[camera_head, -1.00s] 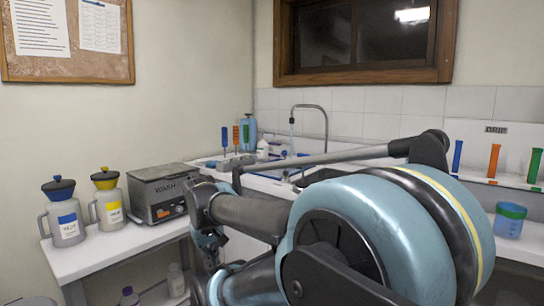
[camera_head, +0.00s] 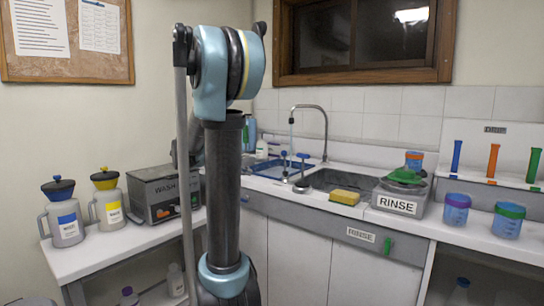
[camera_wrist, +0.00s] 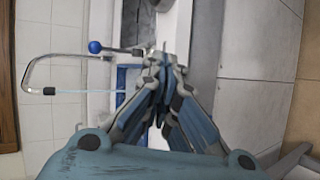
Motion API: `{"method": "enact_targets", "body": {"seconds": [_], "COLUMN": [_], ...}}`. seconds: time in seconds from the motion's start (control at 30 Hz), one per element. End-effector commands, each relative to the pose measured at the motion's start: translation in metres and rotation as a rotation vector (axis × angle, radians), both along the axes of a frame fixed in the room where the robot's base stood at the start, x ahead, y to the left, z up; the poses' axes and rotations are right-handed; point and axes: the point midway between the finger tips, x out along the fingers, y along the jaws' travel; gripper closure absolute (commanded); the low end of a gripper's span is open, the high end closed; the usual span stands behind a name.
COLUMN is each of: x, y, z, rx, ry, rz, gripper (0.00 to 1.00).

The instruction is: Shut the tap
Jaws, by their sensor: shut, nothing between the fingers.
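The tap (camera_head: 325,125) is a tall curved metal spout at the back of the sink, with a dark nozzle. A thin pale stream hangs below the nozzle and looks like running water. Its lever has a blue knob (camera_head: 303,156). In the wrist view, turned sideways, the spout (camera_wrist: 36,68) lies at the left and the blue knob (camera_wrist: 95,47) nearer the middle. My gripper (camera_wrist: 163,62) is shut and empty, apart from the knob, which shows to the left of the fingertips.
A yellow sponge (camera_head: 344,197) lies on the sink's front edge. A RINSE box (camera_head: 399,197) stands right of the sink, with blue cups (camera_head: 456,210) beyond. A WASH box (camera_head: 158,196) and two jugs (camera_head: 107,198) stand left. A blue tray (camera_head: 283,168) is by the sink.

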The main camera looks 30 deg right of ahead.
Motion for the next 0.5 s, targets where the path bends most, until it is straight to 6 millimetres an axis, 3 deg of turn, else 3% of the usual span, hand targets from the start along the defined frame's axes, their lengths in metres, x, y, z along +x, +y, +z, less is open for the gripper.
{"method": "enact_targets", "body": {"seconds": [0.03,0.2,0.5], "x": [0.014,0.05,0.079], "y": [-0.005,-0.018,-0.025], "z": [0.008,0.033,0.052], "rx": [-0.049,-0.204,-0.342], "ry": [0.006,0.023,0.035], "rz": [-0.012,-0.05,-0.085], "gripper": [1.0,1.0,1.0]}}
